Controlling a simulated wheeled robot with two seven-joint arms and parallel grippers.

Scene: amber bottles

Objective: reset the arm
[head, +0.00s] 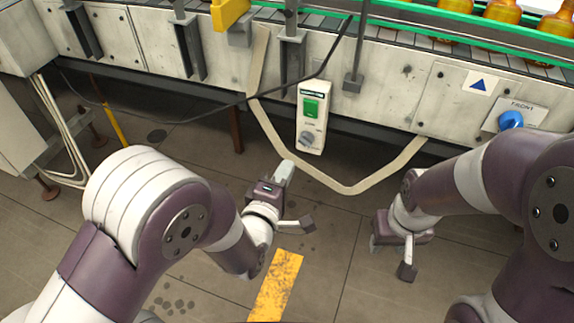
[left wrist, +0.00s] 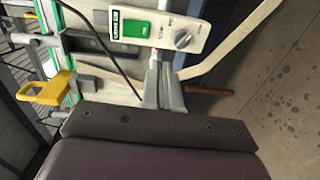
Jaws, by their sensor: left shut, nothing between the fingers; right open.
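My left arm reaches in from the left in the head view. Its gripper (head: 284,172) is shut and empty, pointing toward the conveyor's side, below and left of the control box with the green button (head: 311,118). In the left wrist view the closed fingers (left wrist: 164,88) show with nothing between them, and the control box (left wrist: 160,30) is beyond them. My right arm comes in from the right.
The conveyor (head: 400,85) runs along the back, with amber bottles (head: 503,12) at upper right and a blue knob (head: 510,119) on its side. A pale strap (head: 345,188) hangs below the control box. A black cable (head: 215,112) crosses at left. The floor between my arms is clear, with a yellow stripe (head: 275,287).

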